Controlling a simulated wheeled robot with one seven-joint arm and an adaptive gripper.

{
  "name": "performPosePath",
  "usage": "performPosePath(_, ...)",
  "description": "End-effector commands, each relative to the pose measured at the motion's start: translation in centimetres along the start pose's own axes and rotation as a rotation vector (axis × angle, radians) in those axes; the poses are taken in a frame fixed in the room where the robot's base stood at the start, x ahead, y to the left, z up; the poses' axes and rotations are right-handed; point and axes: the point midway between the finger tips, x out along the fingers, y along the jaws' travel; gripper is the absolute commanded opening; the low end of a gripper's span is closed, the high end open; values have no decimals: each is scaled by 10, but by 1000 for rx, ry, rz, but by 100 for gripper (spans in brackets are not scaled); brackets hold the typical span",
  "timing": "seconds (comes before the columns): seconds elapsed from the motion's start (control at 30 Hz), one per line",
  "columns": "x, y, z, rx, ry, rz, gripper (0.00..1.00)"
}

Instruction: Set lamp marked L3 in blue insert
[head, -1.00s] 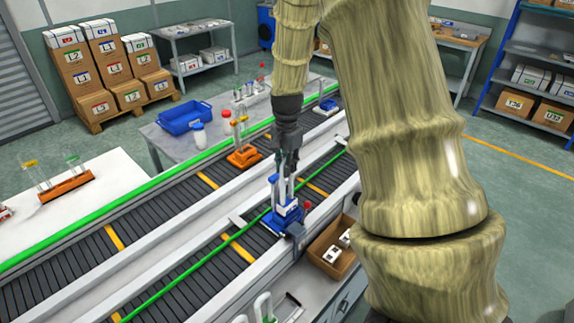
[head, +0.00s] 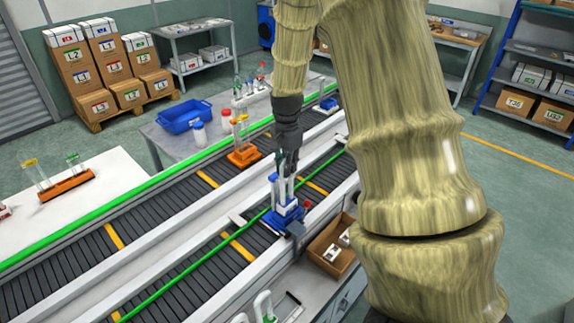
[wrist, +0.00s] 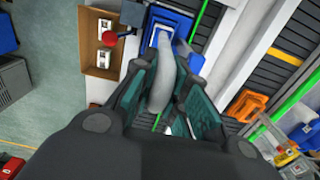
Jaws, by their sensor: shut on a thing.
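The blue insert (head: 283,218) sits on the near conveyor lane, with pale upright tubes on it. It also shows at the top of the wrist view (wrist: 181,20). My gripper (head: 287,164) points down directly above the insert. In the wrist view, my gripper's green-padded fingers (wrist: 170,112) are shut on a pale curved glass lamp (wrist: 165,82). The lamp reaches toward the insert; I cannot tell whether its base is seated there. No L3 mark is readable on it.
An orange insert (head: 243,158) with tubes stands on the far lane. Another orange holder (head: 66,187) is on the white table at left. An open cardboard box (head: 331,252) lies right of the insert, near a red knob (wrist: 109,38). A green rail (head: 230,238) runs along the near lane.

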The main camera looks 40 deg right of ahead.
Motion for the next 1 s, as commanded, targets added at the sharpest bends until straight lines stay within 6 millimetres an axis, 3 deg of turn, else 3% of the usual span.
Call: performPosePath(1.0, 14, 0, 0, 0, 0, 0, 0)
